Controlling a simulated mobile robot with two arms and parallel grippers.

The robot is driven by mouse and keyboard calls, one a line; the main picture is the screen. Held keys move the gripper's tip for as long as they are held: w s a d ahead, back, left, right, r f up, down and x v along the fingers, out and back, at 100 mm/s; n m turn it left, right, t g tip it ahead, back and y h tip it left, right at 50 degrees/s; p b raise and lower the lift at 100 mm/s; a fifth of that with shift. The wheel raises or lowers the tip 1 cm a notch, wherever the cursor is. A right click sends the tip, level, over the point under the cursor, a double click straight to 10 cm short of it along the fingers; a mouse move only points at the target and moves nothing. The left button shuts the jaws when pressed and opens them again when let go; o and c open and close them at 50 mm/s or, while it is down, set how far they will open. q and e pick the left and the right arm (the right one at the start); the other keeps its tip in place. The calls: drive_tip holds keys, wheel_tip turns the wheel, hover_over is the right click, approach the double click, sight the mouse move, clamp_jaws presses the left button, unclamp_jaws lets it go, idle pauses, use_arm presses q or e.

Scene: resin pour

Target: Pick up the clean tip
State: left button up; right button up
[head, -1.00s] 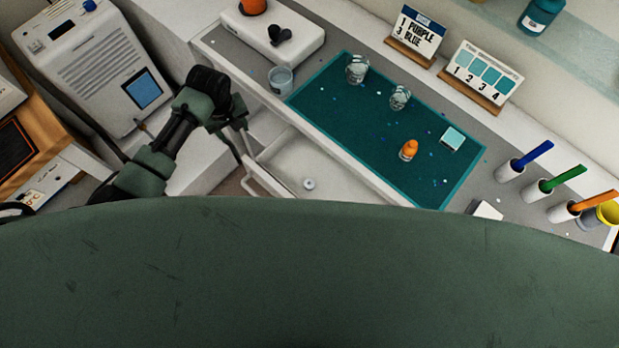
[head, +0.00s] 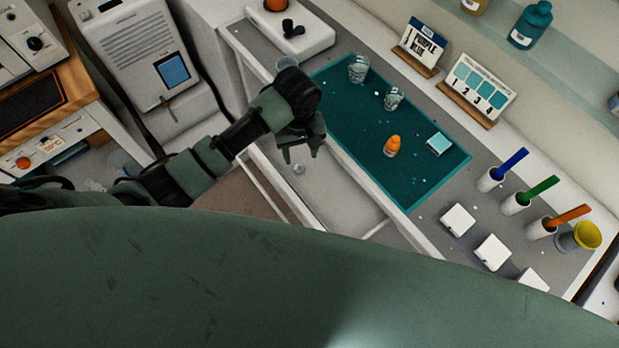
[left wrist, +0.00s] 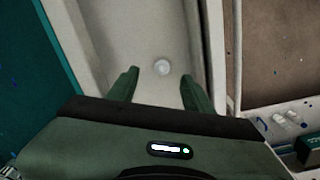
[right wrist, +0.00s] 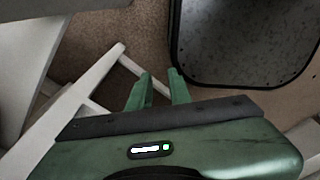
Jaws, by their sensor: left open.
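A small whitish round piece (head: 299,169), which looks like the clean tip, lies on the floor of the open drawer (head: 345,200). In the left wrist view the round piece (left wrist: 161,67) is ahead of the fingertips, roughly centred between them. My left gripper (head: 302,152) is open and empty above the drawer, apart from the piece. Its fingers (left wrist: 158,82) are spread wide. My right gripper (right wrist: 160,74) shows only in its wrist view, with its fingers a little apart and nothing between them.
The drawer's walls lie close on both sides of my left gripper. A teal mat (head: 410,185) on the counter bears two clear cups, an orange-topped bottle (head: 392,146) and a pale block (head: 439,144). White blocks (head: 458,220) and coloured sticks in holders stand at right.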

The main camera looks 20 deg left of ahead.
sight(299, 169)
use_arm(q)
drive_tip(key=f, duration=0.2)
drive_tip(key=f+p, duration=0.1)
drive_tip(key=f, duration=0.1)
drive_tip(key=a+f, duration=0.1)
drive_tip(key=f, duration=0.1)
drive_tip(key=shift+w+f, duration=0.1)
drive_tip(key=shift+f, duration=0.3)
drive_tip(key=shift+d+f, duration=0.15)
drive_tip(key=shift+f, duration=0.35)
clamp_jaws()
use_arm(e)
drive_tip(key=shift+w+a+r, duration=0.35)
drive_tip(key=shift+a+r, duration=0.2)
drive_tip(key=shift+r, duration=0.2)
